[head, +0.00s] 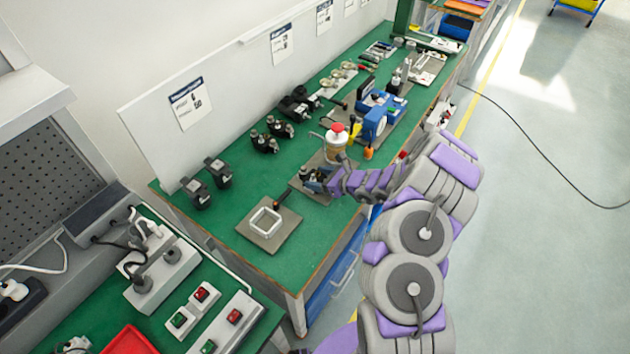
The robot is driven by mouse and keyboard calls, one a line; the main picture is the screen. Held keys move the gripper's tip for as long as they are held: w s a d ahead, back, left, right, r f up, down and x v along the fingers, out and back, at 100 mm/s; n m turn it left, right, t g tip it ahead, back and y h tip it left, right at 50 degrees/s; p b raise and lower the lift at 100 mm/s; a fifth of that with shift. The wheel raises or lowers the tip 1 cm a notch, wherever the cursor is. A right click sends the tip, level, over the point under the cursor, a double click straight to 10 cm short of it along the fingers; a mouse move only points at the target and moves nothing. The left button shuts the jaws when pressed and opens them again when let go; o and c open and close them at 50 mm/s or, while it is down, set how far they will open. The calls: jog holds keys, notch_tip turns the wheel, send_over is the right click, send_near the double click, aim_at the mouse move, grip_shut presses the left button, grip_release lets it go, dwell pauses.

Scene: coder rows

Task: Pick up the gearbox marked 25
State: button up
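Several dark gearbox-like units stand on the green bench: a pair (206,183) at the near left, a group (272,134) further back, and a larger dark cluster (299,103) beyond them. No mark 25 is readable on any of them, so I cannot tell which is the marked gearbox. My grey and purple arm reaches in from the lower right and bends left over the bench. My gripper (318,180) is at its end, near a dark fixture on a grey plate. It is small and partly merged with the things there, so its opening and any contact are unclear.
A square white frame on a grey plate (272,229) lies at the near bench end. A red-topped jar (337,138) and a blue machine (377,118) stand beyond my gripper. A white back panel (235,85) borders the bench. The floor (540,200) at right is open except for a cable.

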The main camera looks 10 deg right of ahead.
jog(key=c, duration=1)
